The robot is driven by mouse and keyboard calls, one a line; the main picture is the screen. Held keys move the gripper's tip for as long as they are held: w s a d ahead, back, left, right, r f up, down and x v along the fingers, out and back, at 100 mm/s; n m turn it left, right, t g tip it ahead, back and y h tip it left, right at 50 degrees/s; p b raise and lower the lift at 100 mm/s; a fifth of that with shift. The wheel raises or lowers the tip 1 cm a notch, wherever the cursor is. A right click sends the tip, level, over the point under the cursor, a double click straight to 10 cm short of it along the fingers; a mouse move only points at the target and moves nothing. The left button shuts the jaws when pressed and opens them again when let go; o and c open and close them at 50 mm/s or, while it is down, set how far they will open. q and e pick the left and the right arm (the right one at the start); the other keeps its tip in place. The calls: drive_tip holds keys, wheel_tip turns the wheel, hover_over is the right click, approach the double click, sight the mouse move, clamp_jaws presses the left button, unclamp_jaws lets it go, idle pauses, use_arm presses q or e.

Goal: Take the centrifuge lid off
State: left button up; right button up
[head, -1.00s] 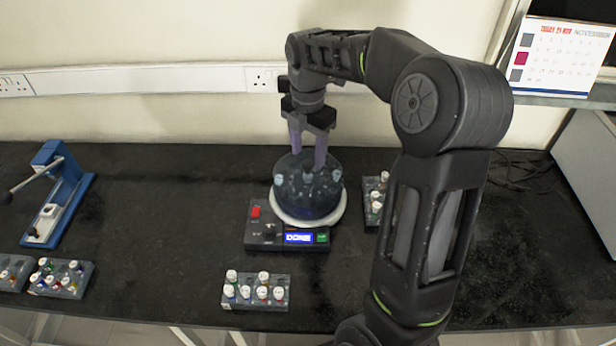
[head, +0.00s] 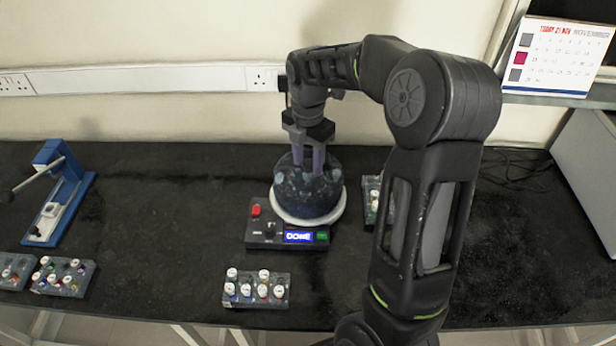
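The centrifuge (head: 267,240) stands on the dark bench, with a red button and a lit display that appears to read "DONE". Its translucent dark domed lid (head: 300,200) sits on the pale round rim, with capped tubes faintly showing inside. My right gripper (head: 309,172) points straight down over the top of the lid. Its two purple-grey fingers are a little apart and reach the lid's crown. Whatever lies between the fingertips is too dark to make out, so I cannot tell whether they grip. My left gripper is not in view.
A tube rack (head: 257,290) stands in front of the centrifuge, and another (head: 369,200) is to its right, partly behind my arm. Two racks and a blue lever press (head: 75,195) are at the left. The bench between press and centrifuge is clear.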

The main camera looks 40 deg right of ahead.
clamp_jaws()
idle(1.1)
